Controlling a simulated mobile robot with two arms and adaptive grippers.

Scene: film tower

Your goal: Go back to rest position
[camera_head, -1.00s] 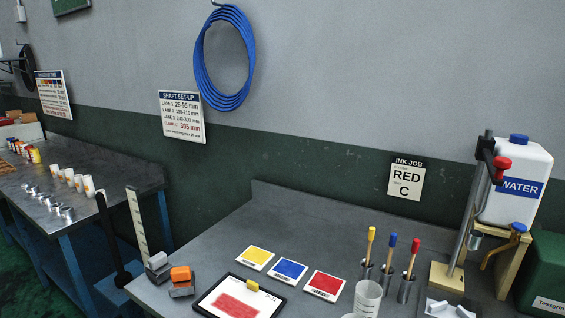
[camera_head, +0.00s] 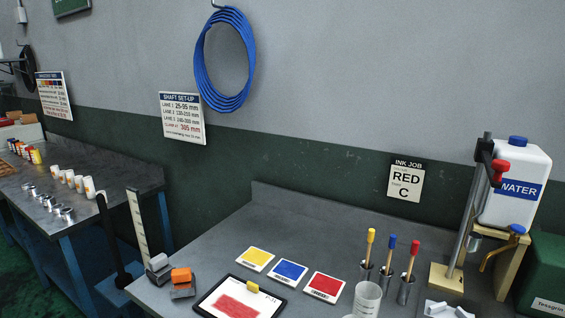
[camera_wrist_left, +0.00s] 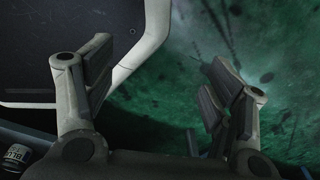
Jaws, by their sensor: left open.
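My left gripper (camera_wrist_left: 160,100) shows in the left wrist view, with its two fingers spread wide apart and nothing between them. Behind the fingers are a dark green floor (camera_wrist_left: 180,45) and a dark panel with a pale rim (camera_wrist_left: 128,65). A small labelled jar or can (camera_wrist_left: 15,160) is at the lower left corner, outside the fingers. Neither gripper is in the head view. My right gripper is not seen.
A second bench with cans (camera_head: 100,150) stands left.

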